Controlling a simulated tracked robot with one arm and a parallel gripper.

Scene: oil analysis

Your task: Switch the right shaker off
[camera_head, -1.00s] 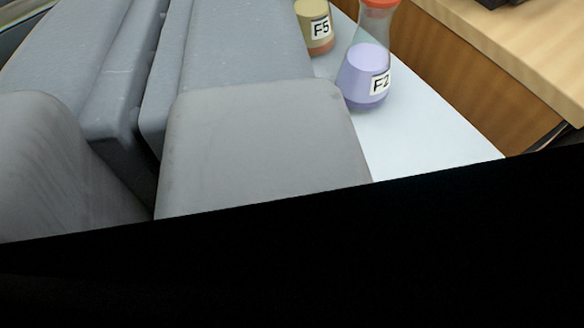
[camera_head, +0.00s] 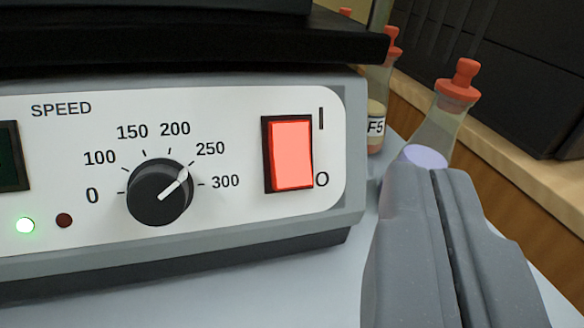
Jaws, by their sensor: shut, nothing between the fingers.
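The shaker (camera_head: 180,244) fills the left and middle of the view, with its white control panel (camera_head: 235,110) facing me. Its red rocker switch (camera_head: 291,155) sits at the panel's right end in a black frame, lit bright, between an "I" mark above and an "O" mark below. The speed knob (camera_head: 160,192) points between 250 and 300. A green light (camera_head: 25,225) glows at the panel's lower left. My gripper (camera_head: 440,175) is shut and empty, to the right of the switch and apart from it in the picture.
A flask with a red stopper (camera_head: 458,85) stands behind my gripper, partly hidden by it. A dark box (camera_head: 500,70) is at the back right. White surface (camera_head: 300,285) is clear in front of the shaker.

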